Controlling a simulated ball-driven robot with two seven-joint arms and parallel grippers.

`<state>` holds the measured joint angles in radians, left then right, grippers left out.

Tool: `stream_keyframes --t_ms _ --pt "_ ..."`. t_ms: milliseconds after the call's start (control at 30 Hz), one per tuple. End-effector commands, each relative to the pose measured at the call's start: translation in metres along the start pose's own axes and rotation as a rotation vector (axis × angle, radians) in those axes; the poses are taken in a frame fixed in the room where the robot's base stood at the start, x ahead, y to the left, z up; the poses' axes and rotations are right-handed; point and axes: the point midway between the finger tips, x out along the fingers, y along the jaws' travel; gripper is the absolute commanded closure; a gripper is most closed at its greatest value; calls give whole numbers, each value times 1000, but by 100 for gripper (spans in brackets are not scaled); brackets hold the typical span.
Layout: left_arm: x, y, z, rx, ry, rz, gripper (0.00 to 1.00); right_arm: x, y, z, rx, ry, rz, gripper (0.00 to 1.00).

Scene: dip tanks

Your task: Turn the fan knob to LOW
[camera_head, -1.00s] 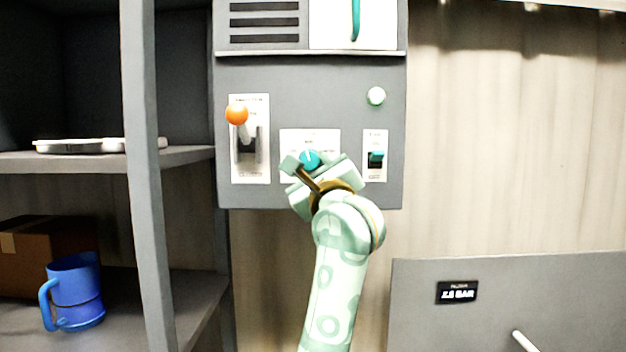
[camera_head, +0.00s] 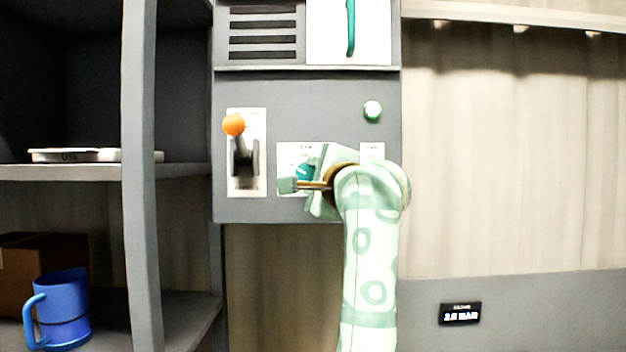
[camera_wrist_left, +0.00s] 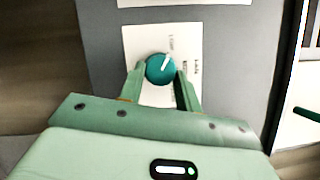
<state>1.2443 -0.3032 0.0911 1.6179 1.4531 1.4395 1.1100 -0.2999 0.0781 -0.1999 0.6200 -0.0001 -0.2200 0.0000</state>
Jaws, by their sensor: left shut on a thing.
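The teal fan knob (camera_head: 304,173) sits on a white label plate (camera_head: 287,154) on the grey control panel. In the left wrist view the knob (camera_wrist_left: 160,68) is round, and its white pointer line slants up and to the right. Small print marks stand above and right of it, too blurred to read. My left gripper (camera_head: 306,184) is at the knob. In the left wrist view its two fingers (camera_wrist_left: 160,80) sit on both sides of the knob and are shut on it. My right gripper is not in view.
A grey shelf (camera_head: 140,230) with a blue mug (camera_head: 65,312) is at the left. A pressure display (camera_head: 460,314) is at lower right.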

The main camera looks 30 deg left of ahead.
Motion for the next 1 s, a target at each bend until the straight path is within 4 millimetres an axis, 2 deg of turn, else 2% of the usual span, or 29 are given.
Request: stream_keyframes --t_ms 567,600,667,1000 --pt "0 1 -1 -30 2 16 89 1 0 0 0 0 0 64" --pt "0 1 -1 -30 2 16 58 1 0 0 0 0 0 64" --pt "0 1 -1 -30 2 16 45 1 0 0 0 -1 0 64" --pt "-4 0 -1 -29 3 13 45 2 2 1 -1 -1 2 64"
